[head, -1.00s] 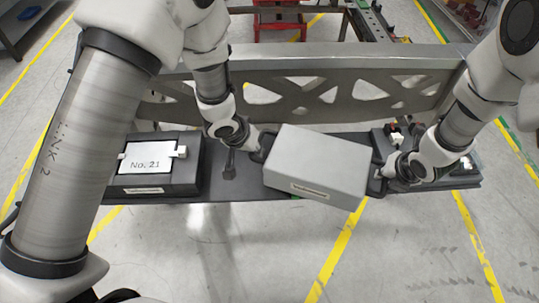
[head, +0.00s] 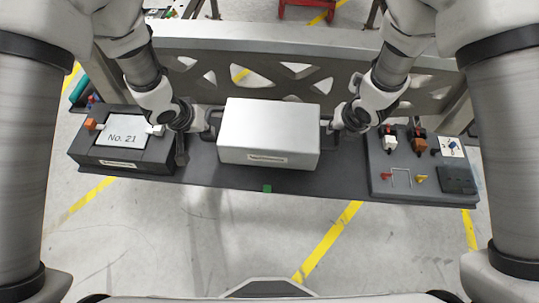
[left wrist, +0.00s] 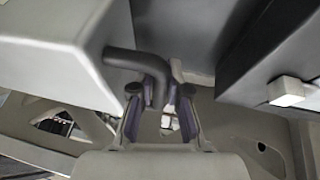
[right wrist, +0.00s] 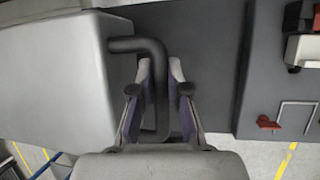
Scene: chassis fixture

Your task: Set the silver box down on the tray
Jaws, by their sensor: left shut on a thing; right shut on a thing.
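The silver box (head: 268,132) is at the middle of the head view, over the dark grey tray (head: 225,178), its front face with a label turned to me. Whether its underside touches the tray cannot be told. My left gripper (head: 203,124) is shut on the dark bent handle at its left end; the handle (left wrist: 140,62) shows between the fingers in the left wrist view. My right gripper (head: 336,122) is shut on the handle at the right end; this handle (right wrist: 146,46) shows between the fingers in the right wrist view.
A dark block with a "No. 21" plate (head: 122,134) stands left of the box. A grey panel (head: 400,165) with several small coloured parts stands at the right. A cut-out metal beam (head: 300,45) runs behind. A small green mark (head: 267,188) is on the tray's front edge.

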